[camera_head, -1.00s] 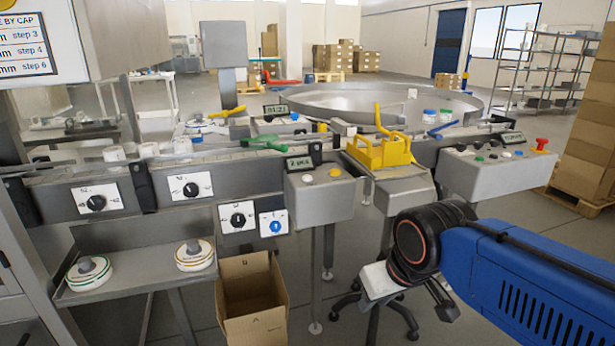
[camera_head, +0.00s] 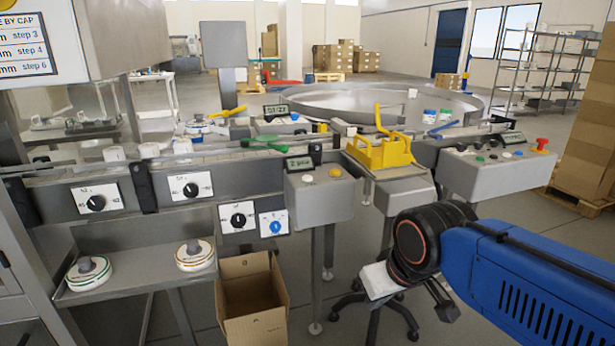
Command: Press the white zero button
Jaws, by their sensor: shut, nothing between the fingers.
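A small white button (camera_head: 307,178) is on the sloped top of the grey control box (camera_head: 320,200) in the middle. A yellow button (camera_head: 335,172) is to its right, and a small display (camera_head: 299,163) stands behind it. Another white button (camera_head: 506,154) is on the right-hand panel (camera_head: 485,175). Neither is labelled legibly, so I cannot tell from the lettering which is zero. My blue arm comes in from the right. My gripper (camera_head: 445,303) is low, below its black wrist, to the right of and below the middle box, apart from both buttons. It is shut and empty; its fingertips are hard to make out.
A yellow fixture (camera_head: 380,152) with an upright handle stands between the two panels. Dial plates (camera_head: 238,217) line the conveyor front at left. An open cardboard box (camera_head: 252,300) is on the floor below. A stool base (camera_head: 350,307) is under my wrist.

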